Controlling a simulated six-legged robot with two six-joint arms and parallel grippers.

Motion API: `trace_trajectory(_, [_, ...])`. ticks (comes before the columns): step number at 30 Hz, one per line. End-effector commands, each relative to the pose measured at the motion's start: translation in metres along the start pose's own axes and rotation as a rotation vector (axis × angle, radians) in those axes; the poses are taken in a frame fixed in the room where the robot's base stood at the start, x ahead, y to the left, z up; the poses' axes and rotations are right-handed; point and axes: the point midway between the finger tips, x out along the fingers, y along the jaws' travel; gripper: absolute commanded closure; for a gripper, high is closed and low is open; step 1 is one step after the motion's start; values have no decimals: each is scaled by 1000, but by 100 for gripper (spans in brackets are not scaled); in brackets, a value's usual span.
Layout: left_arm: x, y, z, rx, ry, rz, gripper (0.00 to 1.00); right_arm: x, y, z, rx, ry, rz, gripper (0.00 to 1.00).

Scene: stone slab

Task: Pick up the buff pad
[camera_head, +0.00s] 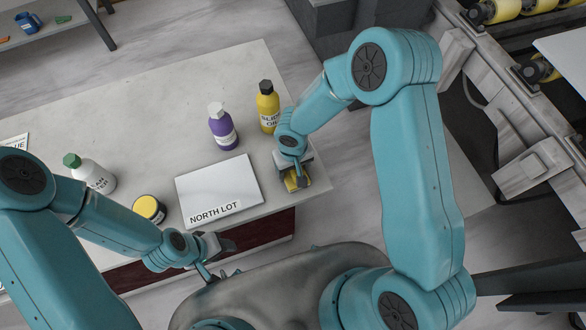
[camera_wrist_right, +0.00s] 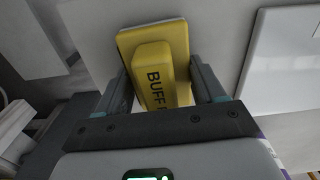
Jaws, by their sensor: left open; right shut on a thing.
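The buff pad (camera_wrist_right: 155,62) is a yellow block with a wider yellow base and dark lettering that reads "BUFF", the rest hidden by my gripper. I cannot tell whether the pad is touching the slab. My left gripper (camera_head: 212,274) is open and empty in front of the slab's near edge.
A white board marked "NORTH LOT" (camera_head: 218,188) lies left of the pad. A yellow bottle (camera_head: 267,108), a purple bottle (camera_head: 222,130), a white bottle with a green cap (camera_head: 92,174) and a yellow tin (camera_head: 148,208) stand on the slab. Its back middle is clear.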

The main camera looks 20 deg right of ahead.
Motion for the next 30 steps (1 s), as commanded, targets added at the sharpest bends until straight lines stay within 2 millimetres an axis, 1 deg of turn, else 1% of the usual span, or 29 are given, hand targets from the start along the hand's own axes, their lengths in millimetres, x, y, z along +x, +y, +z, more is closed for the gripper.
trace_trajectory(7, [0, 0, 0, 0, 0, 0, 52, -4, 0, 0, 1, 1, 0, 65])
trace_trajectory(11, [-2, 1, 0, 0, 0, 0, 52, -19, 0, -1, 1, 5, 0, 65])
trace_trajectory(14, [-3, 1, 0, 0, 0, 0, 52, -42, 0, -2, 2, 7, 0, 65])
trace_trajectory(21, [-4, 1, 0, 0, 0, 0, 52, -120, 0, -2, 1, 9, -2, 65])
trace_trajectory(24, [-3, 1, 0, 0, 0, 0, 52, -148, 0, -1, 0, 8, -2, 65])
trace_trajectory(27, [-3, 1, 0, 0, 0, 0, 52, -170, 0, -1, 0, 6, -2, 65])
trace_trajectory(30, [-2, 1, 0, 0, 0, 0, 52, -186, 0, -1, 0, 5, -1, 65])
